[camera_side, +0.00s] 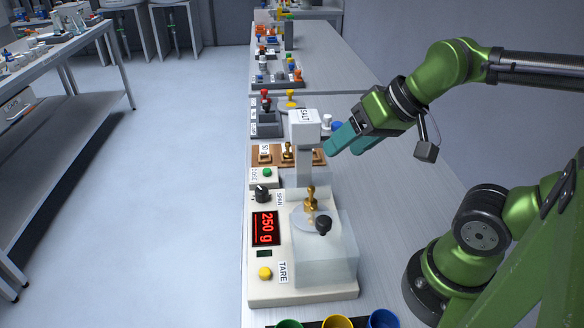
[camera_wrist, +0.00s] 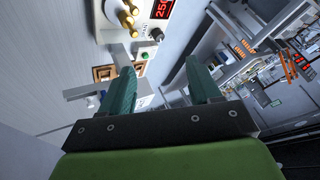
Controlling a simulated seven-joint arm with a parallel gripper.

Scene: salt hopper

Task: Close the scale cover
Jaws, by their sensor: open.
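The white scale (camera_side: 288,290) sits on the bench with a red display (camera_side: 265,229) reading 250 g. A translucent box-like cover (camera_side: 335,262) with a black knob (camera_side: 323,225) is on its right part. A brass weight (camera_side: 311,200) stands upright at the pan, partly overlapped by the cover; I cannot tell how far the cover is open. My gripper (camera_side: 345,147) has teal fingers, open and empty, in the air beyond the scale, beside the SALT hopper (camera_side: 304,122). In the wrist view, the open fingers (camera_wrist: 160,78) point toward the scale's display (camera_wrist: 161,9) side; the cover is not clear there.
A wooden block (camera_side: 265,158) with brass weights lies behind the scale, near a green DOSE button (camera_side: 267,172). Green, yellow and blue cups (camera_side: 337,322) stand at the front edge. A grey switch panel (camera_side: 267,120) is farther back. Bench right of the scale is clear.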

